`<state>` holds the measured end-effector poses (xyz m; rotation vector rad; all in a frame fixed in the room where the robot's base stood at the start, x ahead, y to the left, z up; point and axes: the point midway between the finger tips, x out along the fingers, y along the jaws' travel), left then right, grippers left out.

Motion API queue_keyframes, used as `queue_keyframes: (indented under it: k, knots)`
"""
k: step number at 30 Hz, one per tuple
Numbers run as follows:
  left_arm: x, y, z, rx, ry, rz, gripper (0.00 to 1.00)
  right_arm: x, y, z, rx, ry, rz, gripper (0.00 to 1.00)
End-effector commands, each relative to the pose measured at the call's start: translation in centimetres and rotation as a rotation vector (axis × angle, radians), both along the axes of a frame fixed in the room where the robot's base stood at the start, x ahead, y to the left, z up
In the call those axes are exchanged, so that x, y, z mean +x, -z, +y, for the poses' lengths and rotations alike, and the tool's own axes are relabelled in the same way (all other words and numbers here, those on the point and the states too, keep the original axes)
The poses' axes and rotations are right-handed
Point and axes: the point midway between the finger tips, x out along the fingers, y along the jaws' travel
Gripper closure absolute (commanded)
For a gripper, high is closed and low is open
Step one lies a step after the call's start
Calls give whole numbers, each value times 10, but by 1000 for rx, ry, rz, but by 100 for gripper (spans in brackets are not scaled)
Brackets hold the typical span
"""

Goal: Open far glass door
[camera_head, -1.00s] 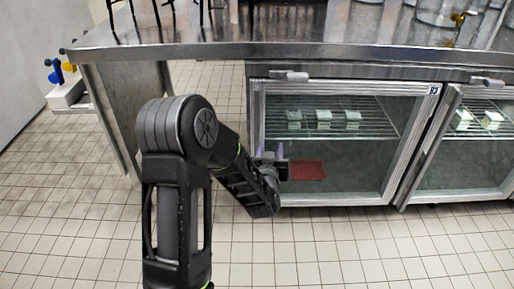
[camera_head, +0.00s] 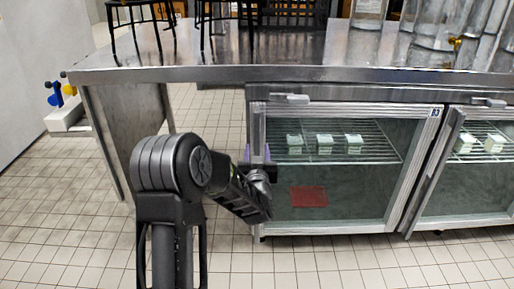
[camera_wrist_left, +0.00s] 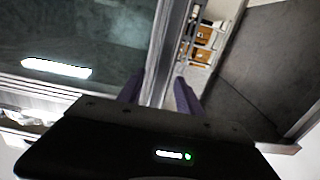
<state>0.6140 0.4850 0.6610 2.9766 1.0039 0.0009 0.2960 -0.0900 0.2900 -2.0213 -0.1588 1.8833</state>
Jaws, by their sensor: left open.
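In the head view, the under-counter cabinet has a left glass door (camera_head: 345,185) with a metal frame, seeming closed. A right glass door (camera_head: 465,185) stands beside it; its slanted left frame seems to stand out a little. My left gripper (camera_head: 258,158) is at the left door's left edge. In the left wrist view, the purple fingers of my left gripper (camera_wrist_left: 160,92) are apart, with a metal frame strip (camera_wrist_left: 168,60) running between them. I cannot tell whether they touch it. Dark glass (camera_wrist_left: 80,35) lies to the left of the strip. My right gripper is out of view.
A steel counter (camera_head: 300,65) overhangs the cabinet, with stools (camera_head: 205,20) and glass containers (camera_head: 435,28) on or behind it. Small white boxes (camera_head: 324,143) sit on the wire shelf, above a red patch (camera_head: 308,197). The tiled floor (camera_head: 350,262) in front is clear.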

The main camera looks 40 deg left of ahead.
Motion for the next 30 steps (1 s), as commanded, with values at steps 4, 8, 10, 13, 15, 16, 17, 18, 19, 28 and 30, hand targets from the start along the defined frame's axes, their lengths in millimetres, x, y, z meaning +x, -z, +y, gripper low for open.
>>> queue_keyframes:
  k: [4, 8, 10, 13, 15, 16, 17, 18, 19, 28, 30]
  knots:
    - [17, 1, 13, 1, -1, -1, 58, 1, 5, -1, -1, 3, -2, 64]
    - [24, 1, 18, -1, 1, 1, 58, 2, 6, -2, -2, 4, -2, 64]
    - [25, 0, 19, -1, 1, 1, 58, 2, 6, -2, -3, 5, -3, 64]
    - [25, 0, 19, -1, 1, 1, 58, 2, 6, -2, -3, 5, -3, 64]
    - [25, 0, 19, -1, 1, 1, 58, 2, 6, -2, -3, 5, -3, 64]
    - [25, 0, 19, -1, 1, 1, 58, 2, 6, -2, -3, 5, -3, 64]
    - [25, 0, 19, -1, 1, 1, 60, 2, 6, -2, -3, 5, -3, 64]
    - [25, 0, 19, -1, 1, 1, 63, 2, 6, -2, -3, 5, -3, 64]
    - [25, 0, 19, -1, 1, 1, 66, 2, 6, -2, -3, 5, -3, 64]
    - [25, 0, 19, -1, 1, 1, 90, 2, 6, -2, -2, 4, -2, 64]
    - [25, 0, 19, -1, 1, 1, 96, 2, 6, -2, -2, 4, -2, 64]
